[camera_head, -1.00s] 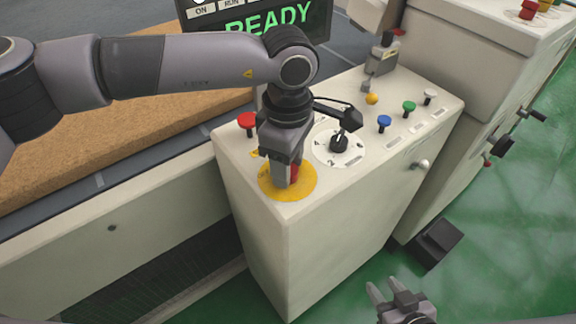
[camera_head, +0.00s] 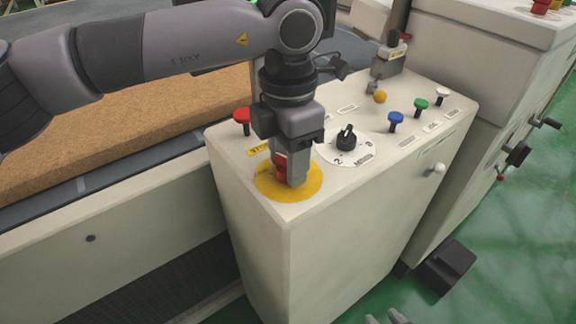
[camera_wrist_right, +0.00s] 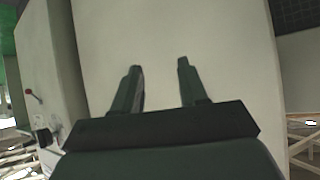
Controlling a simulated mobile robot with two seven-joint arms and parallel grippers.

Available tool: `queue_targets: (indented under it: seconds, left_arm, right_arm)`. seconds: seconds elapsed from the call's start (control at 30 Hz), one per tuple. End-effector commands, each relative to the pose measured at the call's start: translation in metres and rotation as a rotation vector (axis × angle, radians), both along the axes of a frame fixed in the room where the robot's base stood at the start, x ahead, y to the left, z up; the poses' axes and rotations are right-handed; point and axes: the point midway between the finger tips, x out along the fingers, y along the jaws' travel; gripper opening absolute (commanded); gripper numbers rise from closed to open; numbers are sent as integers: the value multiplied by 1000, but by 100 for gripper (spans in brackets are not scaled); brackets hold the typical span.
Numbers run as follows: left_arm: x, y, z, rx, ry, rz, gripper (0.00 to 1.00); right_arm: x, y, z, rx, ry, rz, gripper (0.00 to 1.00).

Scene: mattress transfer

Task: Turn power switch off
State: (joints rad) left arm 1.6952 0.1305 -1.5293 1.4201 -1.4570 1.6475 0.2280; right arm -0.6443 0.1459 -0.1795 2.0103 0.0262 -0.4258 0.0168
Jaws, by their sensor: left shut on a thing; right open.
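The power switch, a red knob (camera_head: 281,163) on a round yellow plate (camera_head: 310,183), is on the near left corner of the cream control box (camera_head: 300,250). My left gripper (camera_head: 290,172) points down over the plate and is shut on the red knob, which is mostly hidden between the fingers. My right gripper is open and empty; its fingertips show at the bottom edge of the head view (camera_head: 385,318). In the right wrist view its two fingers (camera_wrist_right: 159,70) stand apart before a plain cream panel (camera_wrist_right: 165,35).
A brown mattress (camera_head: 110,120) lies behind left. Green floor (camera_head: 500,255) is open at right.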

Motion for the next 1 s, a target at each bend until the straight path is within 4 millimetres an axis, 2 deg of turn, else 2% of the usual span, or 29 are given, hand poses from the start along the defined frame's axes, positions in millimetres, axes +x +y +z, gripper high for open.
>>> queue_targets:
  seconds: [0.13, 0.5, 1.0]
  left_arm:
    - [-2, -2, -2, -4, 1, 128, 14]
    - [-2, -2, 0, -4, 2, 377, 14]
    - [-1, -2, 1, -7, 0, 477, 14]
  right_arm:
    - [1, 1, -9, 3, 3, 3, 43]
    - [5, 1, -15, 9, -2, 4, 43]
    - [5, 2, -18, 11, -2, 3, 43]
